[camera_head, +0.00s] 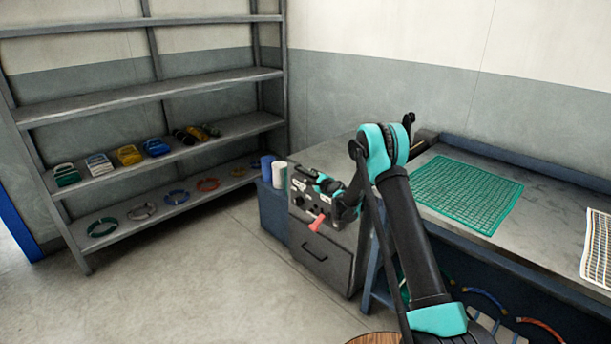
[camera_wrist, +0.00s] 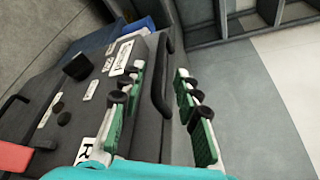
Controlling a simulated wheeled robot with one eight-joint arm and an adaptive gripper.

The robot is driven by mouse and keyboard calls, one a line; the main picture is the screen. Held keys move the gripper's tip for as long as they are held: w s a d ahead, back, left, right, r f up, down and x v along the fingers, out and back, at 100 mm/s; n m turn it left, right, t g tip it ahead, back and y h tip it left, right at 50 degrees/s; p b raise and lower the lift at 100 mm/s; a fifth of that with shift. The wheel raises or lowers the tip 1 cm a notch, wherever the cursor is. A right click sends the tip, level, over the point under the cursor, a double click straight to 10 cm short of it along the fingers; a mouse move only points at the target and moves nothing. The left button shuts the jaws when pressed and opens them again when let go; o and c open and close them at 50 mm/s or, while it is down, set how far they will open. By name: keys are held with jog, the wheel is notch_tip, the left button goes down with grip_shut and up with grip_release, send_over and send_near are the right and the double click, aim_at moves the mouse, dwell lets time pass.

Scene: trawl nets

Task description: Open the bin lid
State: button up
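A grey cabinet (camera_head: 325,262) stands beside the workbench, with a labelled control panel that also shows in the wrist view (camera_wrist: 78,98). A black bar handle (camera_wrist: 156,82) runs along the panel's edge in the wrist view. My gripper (camera_wrist: 160,74) is open there, its green-padded fingers apart on either side of the handle's line. A gap shows between the handle and the right finger; I cannot tell whether the handle lies between the tips or beyond them. In the head view my gripper (camera_head: 327,186) is over the panel and partly hides it. No part is clearly marked as the bin lid.
A red lever (camera_head: 317,222) juts from the panel above a drawer handle (camera_head: 313,252). A blue box (camera_head: 272,214) and blue and white rolls (camera_head: 279,175) stand to the left. Shelves (camera_head: 150,91) line the wall. A green net (camera_head: 466,192) lies on the bench. Floor at left is clear.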

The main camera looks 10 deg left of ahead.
aim_at(307, 174)
jog(key=x, duration=0.6)
grip_shut()
dwell(0.4)
